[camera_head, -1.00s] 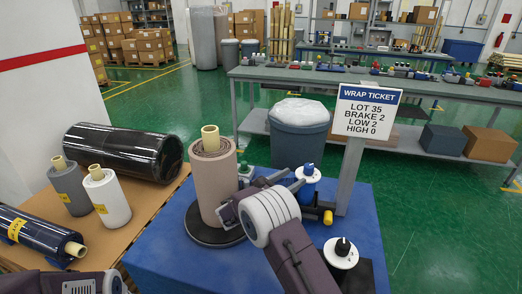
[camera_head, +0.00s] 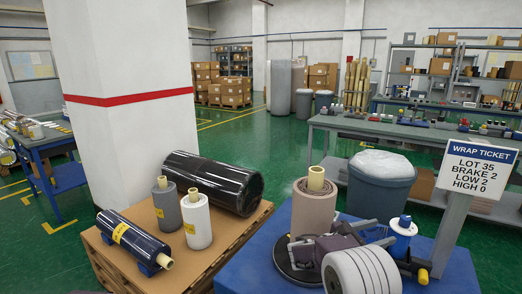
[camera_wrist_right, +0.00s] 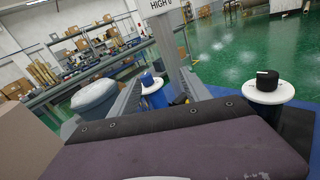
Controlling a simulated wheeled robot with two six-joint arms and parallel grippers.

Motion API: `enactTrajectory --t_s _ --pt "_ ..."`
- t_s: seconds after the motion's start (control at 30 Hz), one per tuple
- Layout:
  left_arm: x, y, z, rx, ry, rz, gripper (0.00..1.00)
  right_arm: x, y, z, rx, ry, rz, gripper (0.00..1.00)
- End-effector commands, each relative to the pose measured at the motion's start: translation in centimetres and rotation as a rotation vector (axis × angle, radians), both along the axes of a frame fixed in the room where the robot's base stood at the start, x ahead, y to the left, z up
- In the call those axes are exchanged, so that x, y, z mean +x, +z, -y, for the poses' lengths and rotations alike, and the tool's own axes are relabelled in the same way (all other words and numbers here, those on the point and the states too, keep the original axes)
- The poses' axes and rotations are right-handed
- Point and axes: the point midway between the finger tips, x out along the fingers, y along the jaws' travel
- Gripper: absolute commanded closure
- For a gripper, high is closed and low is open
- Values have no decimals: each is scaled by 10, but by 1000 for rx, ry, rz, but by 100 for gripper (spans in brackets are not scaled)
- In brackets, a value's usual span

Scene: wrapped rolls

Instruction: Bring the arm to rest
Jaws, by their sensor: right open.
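My right gripper (camera_head: 382,232) is over the blue stand (camera_head: 243,270), close to the right side of the brownish wrapped roll (camera_head: 312,212). Nothing is seen held; whether a finger touches the post is unclear. In the right wrist view, the grey fingers rise beyond the dark gripper body (camera_wrist_right: 180,145), with the blue knob (camera_wrist_right: 151,84) between them in the picture. The roll stands upright on a dark round plate. My left gripper is not in view.
The wrap ticket sign (camera_head: 478,170) stands right of the gripper. A grey bin (camera_head: 380,185) is behind. A black knob (camera_wrist_right: 268,82) sits on a white disc. At left, a brown table (camera_head: 125,258) carries several rolls. Green floor lies open beyond.

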Motion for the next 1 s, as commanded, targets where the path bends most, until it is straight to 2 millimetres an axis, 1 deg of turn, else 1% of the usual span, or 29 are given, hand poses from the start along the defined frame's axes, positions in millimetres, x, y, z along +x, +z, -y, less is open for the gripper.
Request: enactTrajectory --t_s 0.03,0.13,0.23,0.27,0.3,0.33,0.37,0.4,0.47,0.5,0.57,0.6,0.67,0.7,0.77,0.8,0.83,0.87,0.9,0.93,1.0 --pt "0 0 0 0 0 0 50 -14 5 9 34 -32 6 44" --pt "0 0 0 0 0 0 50 -48 0 26 148 -108 6 44" --pt "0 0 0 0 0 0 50 -89 -19 35 309 -194 23 44" --pt "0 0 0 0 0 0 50 -102 -27 35 366 -222 33 44" --pt "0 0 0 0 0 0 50 -121 -39 34 448 -264 49 44" --pt "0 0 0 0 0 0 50 -135 -49 31 512 -297 66 44" --pt "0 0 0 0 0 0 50 -151 -60 27 585 -336 86 44" --pt "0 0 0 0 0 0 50 -172 -76 18 687 -394 120 44" --pt "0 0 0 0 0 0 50 -203 -100 -2 848 -492 190 44" --pt "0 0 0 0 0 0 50 -221 -116 -18 955 -566 244 44" --pt "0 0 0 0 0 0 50 -244 -136 -46 1101 -681 336 44" --pt "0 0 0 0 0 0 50 -256 -147 -64 1189 -763 402 44" --pt "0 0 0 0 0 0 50 -270 -162 -92 1305 -891 510 44" --pt "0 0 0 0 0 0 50 -276 -170 -109 1368 -977 583 44" --pt "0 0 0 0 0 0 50 -282 -181 -131 1441 -1109 695 44" --pt "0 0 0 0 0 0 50 -282 -187 -144 1477 -1202 778 44" --pt "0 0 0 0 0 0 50 -278 -190 -152 1506 -1268 858 44" --pt "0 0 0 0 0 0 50 -265 -190 -158 1543 -1324 962 44" --pt "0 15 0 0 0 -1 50 -257 -174 -158 1553 -1346 1024 44" --pt "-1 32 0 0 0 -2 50 -258 -156 -157 1550 -1340 1013 44" --pt "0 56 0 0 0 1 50 -259 -133 -157 1549 -1337 1008 44"
